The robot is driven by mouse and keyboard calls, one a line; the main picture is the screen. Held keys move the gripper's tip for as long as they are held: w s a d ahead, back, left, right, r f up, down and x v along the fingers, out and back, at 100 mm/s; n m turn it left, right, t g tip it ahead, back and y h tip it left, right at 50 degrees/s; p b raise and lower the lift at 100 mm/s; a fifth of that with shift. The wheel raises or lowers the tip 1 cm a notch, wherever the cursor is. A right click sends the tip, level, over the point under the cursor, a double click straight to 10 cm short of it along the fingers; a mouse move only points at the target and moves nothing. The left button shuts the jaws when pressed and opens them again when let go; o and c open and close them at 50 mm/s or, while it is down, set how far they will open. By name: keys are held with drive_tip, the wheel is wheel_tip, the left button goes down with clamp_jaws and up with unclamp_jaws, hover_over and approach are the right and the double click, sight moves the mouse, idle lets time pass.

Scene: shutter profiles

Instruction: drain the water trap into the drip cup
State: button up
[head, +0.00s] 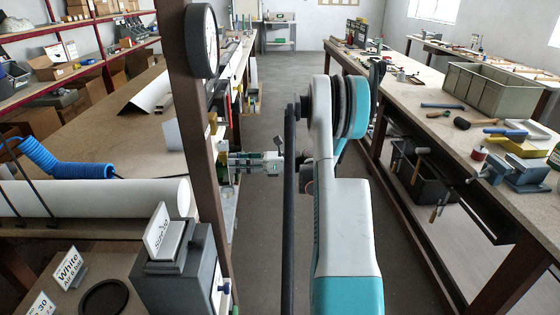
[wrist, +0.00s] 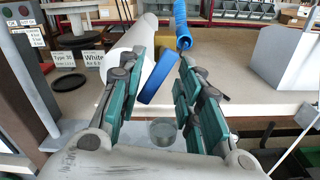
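My gripper (head: 252,160) reaches left past the dark post in the head view. A small clear round cup (wrist: 163,131), which looks like the drip cup, shows low between the fingers in the wrist view, on or over a grey surface. I cannot tell whether it holds water. I cannot make out the water trap in either view; the post and my arm hide part of that area in the head view.
A round gauge (head: 201,40) is on the brown post (head: 190,120). A blue coiled hose (head: 38,158) and a white roll (head: 100,198) lie on the left bench. A grey box (head: 180,272) stands at its near corner. The aisle floor (head: 275,95) is clear.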

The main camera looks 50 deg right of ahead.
drive_tip(key=shift+w+d+n, duration=0.1)
drive_tip(key=shift+n, duration=0.4)
drive_tip(key=p+v, duration=0.3)
drive_tip(key=v, duration=1)
drive_tip(key=shift+s+d+n, duration=0.25)
drive_tip(key=shift+s+n, duration=0.05)
